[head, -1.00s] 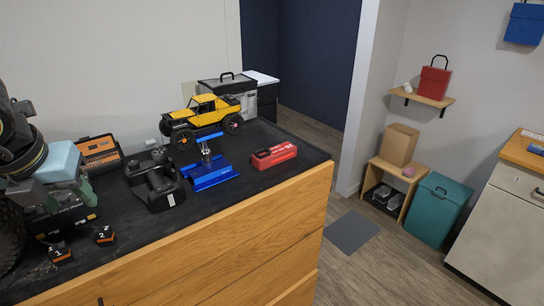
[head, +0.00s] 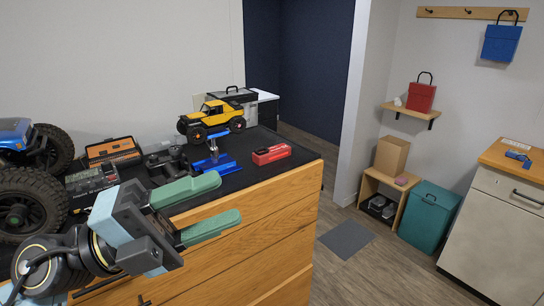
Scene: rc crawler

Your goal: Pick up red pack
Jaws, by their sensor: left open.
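The red pack (head: 271,154) lies on the black top of the wooden cabinet, near its right end. It is a small red block with light lettering. My left gripper (head: 212,208) is open and empty, with two green fingers pointing right. It is in front of the cabinet's front edge in the picture, to the lower left of the red pack and apart from it. My right gripper is not in view.
A blue stand (head: 217,165) is left of the pack, with a yellow crawler (head: 212,118) behind. A black transmitter (head: 168,163), an orange toolbox (head: 112,151) and a blue big-wheeled truck (head: 28,190) are further left.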

